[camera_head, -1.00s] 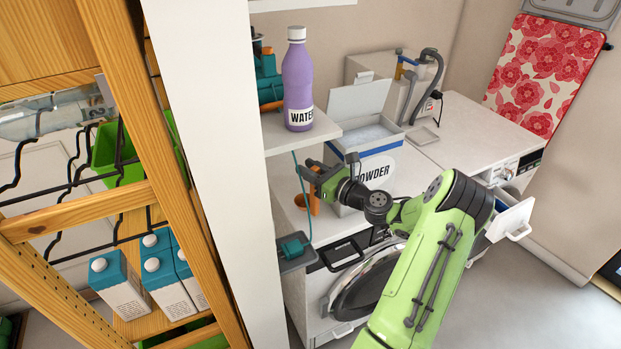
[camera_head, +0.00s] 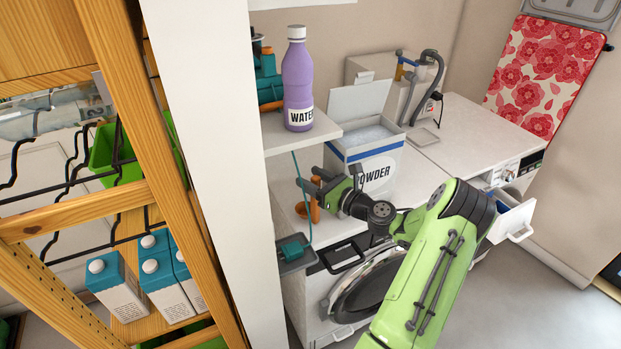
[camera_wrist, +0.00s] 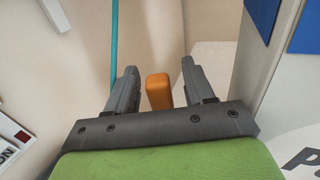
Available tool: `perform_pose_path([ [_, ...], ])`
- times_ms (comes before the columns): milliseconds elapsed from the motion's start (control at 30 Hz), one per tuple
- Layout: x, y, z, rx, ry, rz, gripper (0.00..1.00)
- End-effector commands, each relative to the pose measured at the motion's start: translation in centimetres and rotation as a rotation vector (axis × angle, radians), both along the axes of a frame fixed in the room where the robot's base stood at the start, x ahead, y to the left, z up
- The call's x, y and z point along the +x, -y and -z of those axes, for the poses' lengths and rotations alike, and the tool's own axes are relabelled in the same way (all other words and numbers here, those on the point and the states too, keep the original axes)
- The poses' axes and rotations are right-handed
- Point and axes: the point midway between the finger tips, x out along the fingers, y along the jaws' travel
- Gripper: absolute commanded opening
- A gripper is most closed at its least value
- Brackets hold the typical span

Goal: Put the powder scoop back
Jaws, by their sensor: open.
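The orange powder scoop (camera_head: 308,207) stands on the white counter, left of the powder box, partly hidden by my gripper (camera_head: 310,186). In the wrist view, its orange handle (camera_wrist: 158,92) stands between the two fingers of my open gripper (camera_wrist: 159,72), with a gap on each side; it sits a little nearer the left finger. The white powder box (camera_head: 342,158) has a blue band and a raised lid, and white powder shows inside. In the wrist view, part of the box (camera_wrist: 288,85) stands close on the right.
A shelf (camera_head: 320,135) with the purple water bottle (camera_head: 298,85) hangs above and left of my gripper. A teal cord (camera_head: 303,190) runs down to a small grey tray (camera_head: 297,258) on the left. A white wall panel (camera_head: 215,150) is further left.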

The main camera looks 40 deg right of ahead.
Motion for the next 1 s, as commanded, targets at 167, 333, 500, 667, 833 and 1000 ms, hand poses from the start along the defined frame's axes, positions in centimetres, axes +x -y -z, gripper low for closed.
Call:
perform_pose_path([
  [167,-4.8,0.7,0.0,0.005,-0.003,0.008,0.53],
  [333,-8.9,1.1,0.0,0.003,-0.001,0.006,0.53],
  [500,-10.9,1.2,0.0,0.002,0.001,0.002,0.53],
  [667,-11.1,1.2,0.0,0.001,0.001,0.001,0.53],
  [833,-11.0,1.2,0.1,0.002,0.001,0.001,0.53],
  [1000,-11.0,1.2,0.1,0.002,0.001,0.001,0.53],
])
